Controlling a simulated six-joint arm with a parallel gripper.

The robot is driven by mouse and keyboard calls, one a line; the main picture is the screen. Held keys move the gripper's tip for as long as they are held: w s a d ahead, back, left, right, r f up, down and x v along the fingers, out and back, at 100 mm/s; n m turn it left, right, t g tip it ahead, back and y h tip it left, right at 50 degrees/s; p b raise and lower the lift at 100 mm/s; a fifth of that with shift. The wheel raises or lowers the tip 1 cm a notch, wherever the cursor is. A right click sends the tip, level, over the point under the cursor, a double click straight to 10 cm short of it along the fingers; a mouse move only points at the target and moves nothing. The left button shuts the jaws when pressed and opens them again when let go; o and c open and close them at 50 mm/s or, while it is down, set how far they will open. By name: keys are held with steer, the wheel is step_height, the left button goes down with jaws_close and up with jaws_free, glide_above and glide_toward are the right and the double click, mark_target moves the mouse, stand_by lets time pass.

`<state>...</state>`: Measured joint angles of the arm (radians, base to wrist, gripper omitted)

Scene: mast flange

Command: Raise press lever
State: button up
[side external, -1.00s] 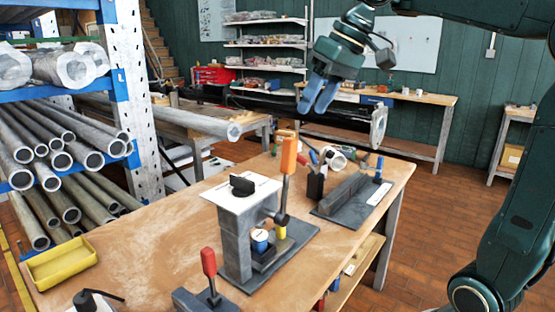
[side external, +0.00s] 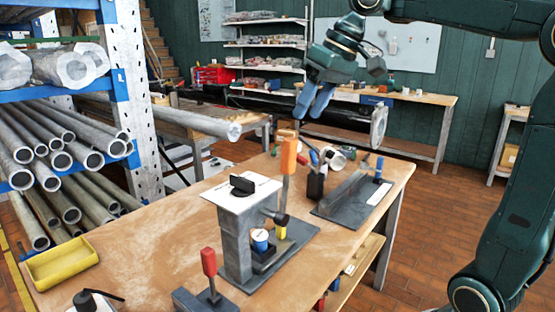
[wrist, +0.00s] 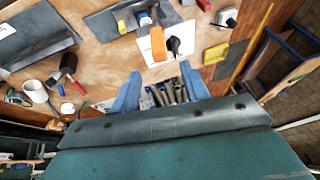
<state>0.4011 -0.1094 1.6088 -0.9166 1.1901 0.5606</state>
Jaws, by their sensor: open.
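The press (side external: 240,240) stands on the wooden bench with a white top plate and a black knob. Its lever (side external: 288,175) has an orange handle that points upward, nearly upright, at the press's right side. In the wrist view the orange handle (wrist: 157,47) shows beyond my fingers, beside the white plate (wrist: 183,40). A blue and white cylinder (side external: 260,240) sits under the press head. My gripper (side external: 315,105) is above and behind the lever, with blue fingers apart and empty. Both fingers also show in the wrist view (wrist: 160,90), apart from the handle.
A dark fixture (side external: 352,198) and a black holder with tools (side external: 316,184) stand behind the press. A red-handled clamp (side external: 209,265) is in front of it. A yellow tray (side external: 62,263) lies at the left. The bench's middle left is clear.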

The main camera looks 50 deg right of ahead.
mark_target(287, 155)
steer(key=shift+x, duration=5.95)
jaws_close()
